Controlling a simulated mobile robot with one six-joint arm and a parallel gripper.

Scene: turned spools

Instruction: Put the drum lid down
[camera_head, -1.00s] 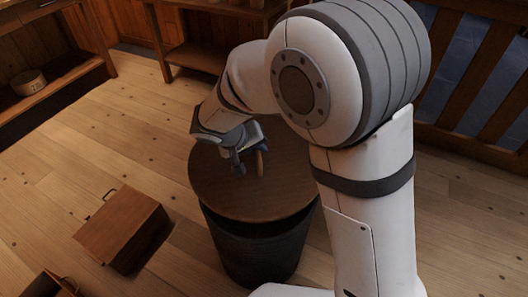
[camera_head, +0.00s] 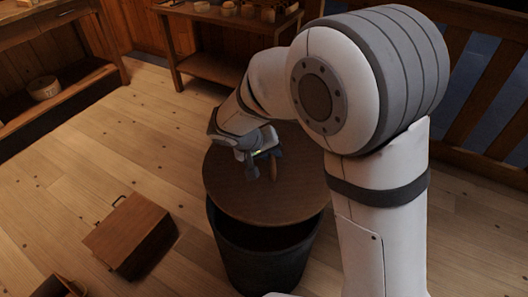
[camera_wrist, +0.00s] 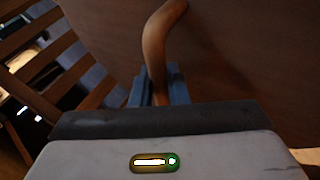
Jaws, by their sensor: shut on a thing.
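The drum lid (camera_head: 240,196) is a round brown wooden disc with a curved wooden handle (camera_wrist: 156,45). My gripper (camera_head: 262,168) is shut on this handle, and its blue fingertips (camera_wrist: 160,94) show on both sides of the handle's lower end in the wrist view. The lid's underside is hidden. The dark drum (camera_head: 262,268) stands below the lid. A dark gap shows between the lid's near edge and the drum's rim, so the lid is raised or tilted there. Whether its far edge touches the drum is hidden.
A brown wooden box (camera_head: 128,232) lies on the plank floor left of the drum, with another box (camera_head: 58,287) at the bottom edge. A shelf bench (camera_head: 222,48) with small pots stands behind. The floor between box and drum is clear.

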